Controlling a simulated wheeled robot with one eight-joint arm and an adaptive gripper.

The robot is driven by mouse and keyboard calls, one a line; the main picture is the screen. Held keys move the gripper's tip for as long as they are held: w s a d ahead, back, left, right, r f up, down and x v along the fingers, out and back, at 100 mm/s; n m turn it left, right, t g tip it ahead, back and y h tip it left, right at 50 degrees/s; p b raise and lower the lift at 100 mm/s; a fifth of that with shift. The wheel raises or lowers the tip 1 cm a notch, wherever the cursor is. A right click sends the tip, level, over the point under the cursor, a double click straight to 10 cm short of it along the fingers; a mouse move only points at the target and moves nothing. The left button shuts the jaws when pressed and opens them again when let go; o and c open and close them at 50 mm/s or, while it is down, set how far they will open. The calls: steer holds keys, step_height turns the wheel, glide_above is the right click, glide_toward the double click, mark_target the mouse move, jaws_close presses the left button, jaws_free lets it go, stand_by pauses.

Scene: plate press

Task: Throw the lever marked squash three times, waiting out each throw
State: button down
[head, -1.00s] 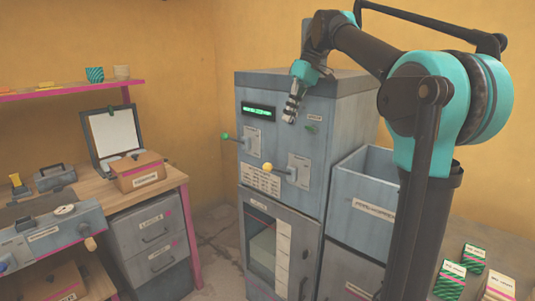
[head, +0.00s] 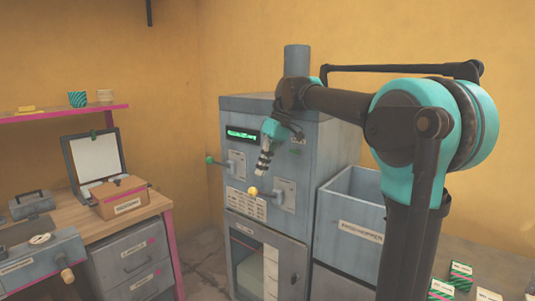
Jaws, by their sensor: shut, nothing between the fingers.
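The press (head: 295,130) is a tall grey cabinet with a green lit display (head: 242,134). A lever with a green knob (head: 210,160) sticks out at its upper left. A lever with a yellow knob (head: 252,191) sticks out lower and to the right. I cannot read which lever is marked squash. My gripper (head: 262,171) is shut and empty, in front of the panel, just above and right of the yellow knob in the picture. I cannot tell whether it touches the knob.
Below the levers is a door with a window (head: 250,262). An open grey bin (head: 352,203) stands right of the press. A wooden bench (head: 60,222) with a box (head: 120,197) and drawers is at the left. Small striped boxes (head: 460,275) lie at lower right.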

mark_target(254, 188)
steer(key=shift+x, duration=1.95)
steer(key=shift+s+a+f+t+h, duration=0.4)
steer(key=shift+s+f, duration=0.1)
steer(key=shift+f, duration=0.1)
step_height(254, 188, down, 12)
steer(key=s+a+n+t+h, duration=0.1)
steer(key=s+a+t+h, duration=0.1)
steer(key=t+h, duration=0.3)
steer(key=shift+s+t+h, duration=0.3)
steer(key=shift+s+t, duration=0.15)
steer(key=shift+t, duration=0.65)
steer(key=shift+r, duration=0.8)
